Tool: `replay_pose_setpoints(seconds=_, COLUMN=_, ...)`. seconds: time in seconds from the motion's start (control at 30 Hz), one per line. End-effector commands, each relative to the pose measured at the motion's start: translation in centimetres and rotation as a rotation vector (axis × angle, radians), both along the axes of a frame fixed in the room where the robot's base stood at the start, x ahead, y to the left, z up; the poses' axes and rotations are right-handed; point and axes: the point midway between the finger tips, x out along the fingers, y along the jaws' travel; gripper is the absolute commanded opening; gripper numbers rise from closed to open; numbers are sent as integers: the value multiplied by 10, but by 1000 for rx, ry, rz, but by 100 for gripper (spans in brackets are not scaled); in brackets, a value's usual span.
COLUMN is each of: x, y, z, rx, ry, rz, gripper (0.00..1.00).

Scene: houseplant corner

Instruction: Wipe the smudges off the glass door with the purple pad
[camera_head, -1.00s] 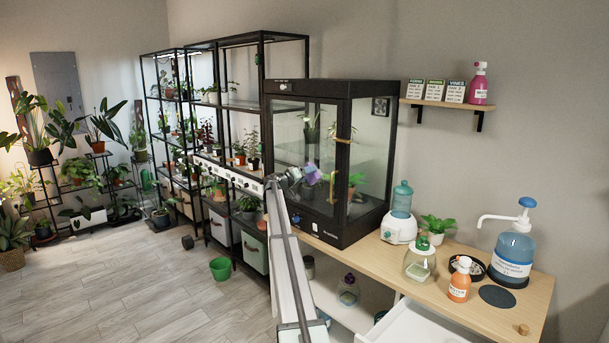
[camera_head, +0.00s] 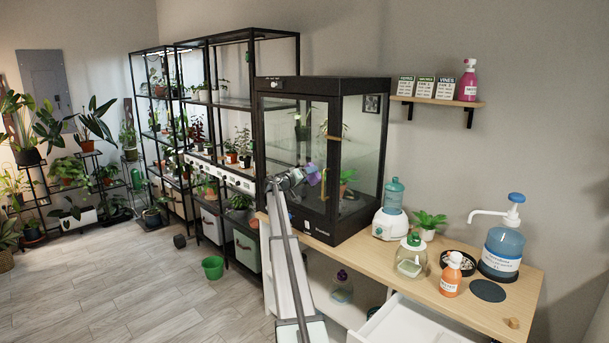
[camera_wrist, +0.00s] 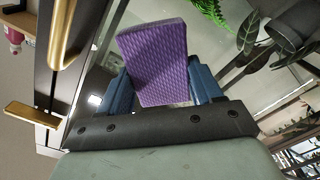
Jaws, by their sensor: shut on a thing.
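My gripper (camera_head: 303,175) is shut on the purple pad (camera_wrist: 155,62), which stands out between its blue fingers in the wrist view. The door is the front of a black cabinet and looks shut. The handle (camera_wrist: 68,35) is left of the pad in the wrist view. I cannot tell whether the pad touches the glass. I cannot make out smudges clearly among the reflections.
The cabinet (camera_head: 325,84) stands on a wooden table (camera_head: 420,285). An open white drawer (camera_head: 405,325) juts out in front.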

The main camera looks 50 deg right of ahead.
Motion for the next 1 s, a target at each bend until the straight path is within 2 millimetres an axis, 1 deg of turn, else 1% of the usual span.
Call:
replay_pose_setpoints(seconds=0.03, x=-7, y=-3, z=0, rx=0, ry=0, rz=-7, gripper=40)
replay_pose_setpoints(seconds=0.07, x=-8, y=-3, z=0, rx=0, ry=0, rz=-7, gripper=40)
replay_pose_setpoints(seconds=0.3, x=-5, y=0, z=0, rx=0, ry=0, rz=-6, gripper=40)
replay_pose_setpoints(seconds=0.47, x=5, y=1, z=0, rx=0, ry=0, rz=-3, gripper=40)
replay_pose_setpoints(seconds=0.8, x=30, y=3, z=0, rx=0, ry=0, rz=0, gripper=40)
replay_pose_setpoints(seconds=1.0, x=37, y=4, z=0, rx=0, ry=0, rz=0, gripper=40)
